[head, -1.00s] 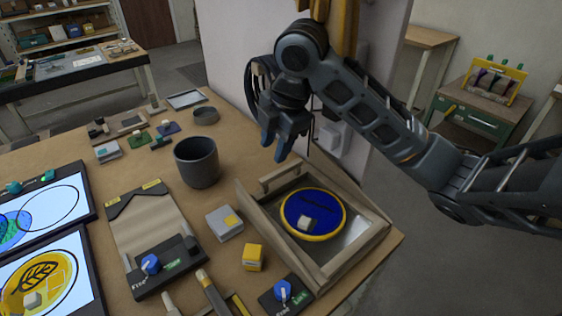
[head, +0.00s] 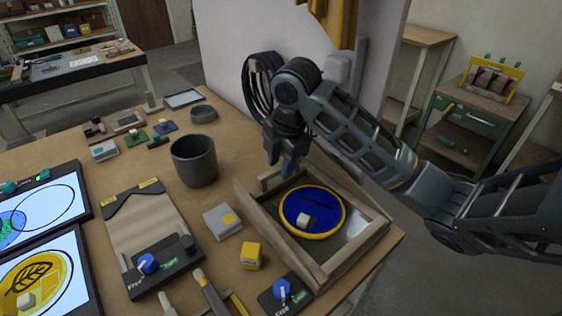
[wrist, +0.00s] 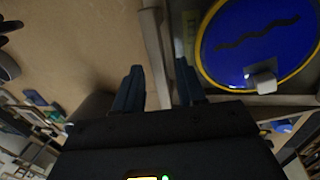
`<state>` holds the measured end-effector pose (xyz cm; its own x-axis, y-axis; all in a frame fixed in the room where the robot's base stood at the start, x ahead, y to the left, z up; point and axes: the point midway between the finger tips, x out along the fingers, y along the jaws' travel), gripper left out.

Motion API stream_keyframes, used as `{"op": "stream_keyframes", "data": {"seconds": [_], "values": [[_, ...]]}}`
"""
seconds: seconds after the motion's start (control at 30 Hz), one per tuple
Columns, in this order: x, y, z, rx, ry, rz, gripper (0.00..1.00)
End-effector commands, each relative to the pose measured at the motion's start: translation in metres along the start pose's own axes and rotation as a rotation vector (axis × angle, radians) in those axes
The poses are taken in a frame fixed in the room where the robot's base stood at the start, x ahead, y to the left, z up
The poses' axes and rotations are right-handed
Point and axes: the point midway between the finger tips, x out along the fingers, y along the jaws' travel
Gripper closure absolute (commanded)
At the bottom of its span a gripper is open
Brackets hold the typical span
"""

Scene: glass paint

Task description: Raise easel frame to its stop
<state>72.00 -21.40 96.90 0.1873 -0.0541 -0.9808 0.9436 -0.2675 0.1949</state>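The easel frame (head: 262,238) is a wooden frame lying low on the table, with a glass pane and a blue round panel with a yellow rim (head: 312,212). A small pale block (head: 304,221) sits on the blue panel. My gripper (head: 281,170) points down at the frame's far end, close to its wooden rail. In the wrist view my two blue-grey fingers (wrist: 160,88) are apart, with the wooden rail (wrist: 156,55) showing beyond and between them. I cannot tell whether they touch it. The blue panel also shows in the wrist view (wrist: 250,38).
A dark cup (head: 195,160) stands left of the frame. A white wall panel (head: 300,40) rises behind my arm.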

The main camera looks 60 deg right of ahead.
Motion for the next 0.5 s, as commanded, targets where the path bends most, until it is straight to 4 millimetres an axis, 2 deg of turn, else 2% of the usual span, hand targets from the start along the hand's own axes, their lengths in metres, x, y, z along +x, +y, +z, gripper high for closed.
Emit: {"op": "stream_keyframes", "data": {"seconds": [0.13,0.5], "values": [[0.0000,-0.0001,0.0000,0.000,0.000,0.000,0.60],[-0.0002,-0.0001,0.0000,0.001,0.001,0.000,0.96]]}}
